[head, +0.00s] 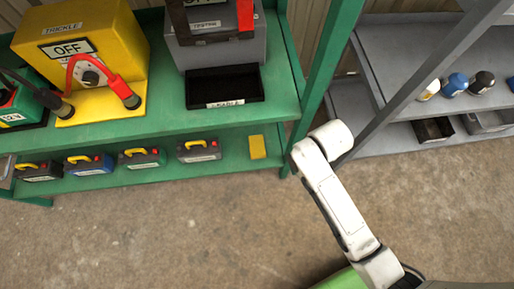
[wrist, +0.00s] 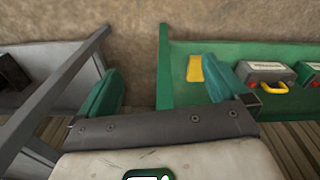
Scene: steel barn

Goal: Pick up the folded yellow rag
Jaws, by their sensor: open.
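The folded yellow rag (head: 258,147) lies at the right end of the green rack's lower shelf (head: 228,168), right of a row of batteries. In the wrist view the rag (wrist: 195,68) is just left of my gripper's right finger, near the shelf's end. My gripper (wrist: 160,70) is open with its teal fingers wide apart and nothing held between them. Floor and the shelf's end show between the fingers. In the head view my arm stands right of the rack; its fingers cannot be made out there.
Several batteries, the nearest a grey one (head: 199,151), stand left of the rag. A green rack post (head: 325,65) rises near my arm. A grey rack (head: 385,60) with a slanting brace stands to the right. The concrete floor (head: 170,225) in front is clear.

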